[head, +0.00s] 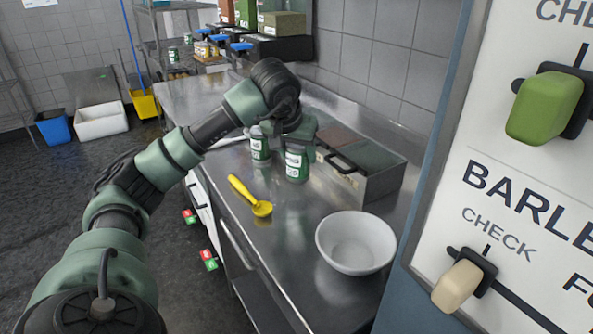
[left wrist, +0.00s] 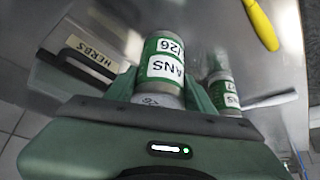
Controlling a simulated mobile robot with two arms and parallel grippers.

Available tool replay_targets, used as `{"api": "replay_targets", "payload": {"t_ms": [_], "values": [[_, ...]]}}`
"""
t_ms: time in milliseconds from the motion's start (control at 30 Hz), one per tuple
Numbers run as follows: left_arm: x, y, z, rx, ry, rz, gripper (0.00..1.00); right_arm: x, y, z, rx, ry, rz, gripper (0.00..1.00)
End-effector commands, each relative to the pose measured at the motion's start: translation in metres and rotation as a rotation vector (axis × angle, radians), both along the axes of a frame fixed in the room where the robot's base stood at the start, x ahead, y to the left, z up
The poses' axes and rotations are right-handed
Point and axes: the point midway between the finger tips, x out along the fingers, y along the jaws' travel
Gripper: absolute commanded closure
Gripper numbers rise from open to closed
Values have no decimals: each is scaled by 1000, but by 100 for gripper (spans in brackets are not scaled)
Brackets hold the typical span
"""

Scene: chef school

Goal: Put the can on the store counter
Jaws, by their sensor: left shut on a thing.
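A green-and-white labelled can (head: 297,165) is on or just above the steel counter (head: 262,250); I cannot tell if its base touches. My left gripper (head: 299,138) reaches down onto it and is shut around it. In the left wrist view the can (left wrist: 163,62) sits between the two green fingers, its label partly readable as "ANS 126". A second, similar can (head: 260,144) stands just left of it in the head view, and it also shows in the left wrist view (left wrist: 223,88), outside the fingers. My right gripper is not in view.
A yellow scoop (head: 250,196) and a white bowl (head: 356,243) lie nearer on the counter. A steel box (head: 372,178), labelled HERBS in the wrist view, stands right of the cans. A board with sliders (head: 520,200) fills the right side. Dispensers (head: 270,47) stand at the back.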

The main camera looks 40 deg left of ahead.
Motion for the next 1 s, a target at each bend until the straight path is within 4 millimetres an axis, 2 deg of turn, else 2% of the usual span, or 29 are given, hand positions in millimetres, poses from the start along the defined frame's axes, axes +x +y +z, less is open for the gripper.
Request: {"api": "replay_targets", "payload": {"t_ms": [167,367,767,800,867,1000], "values": [[0,0,-15,1,-1,-1,100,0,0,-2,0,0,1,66],[0,0,-42,1,0,-2,100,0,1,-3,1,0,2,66],[0,0,-48,1,-3,0,100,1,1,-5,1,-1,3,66],[0,0,-49,0,0,-1,44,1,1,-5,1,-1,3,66],[0,0,-49,0,0,-1,28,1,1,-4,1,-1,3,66],[0,0,-49,0,0,-1,25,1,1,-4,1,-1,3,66]]}}
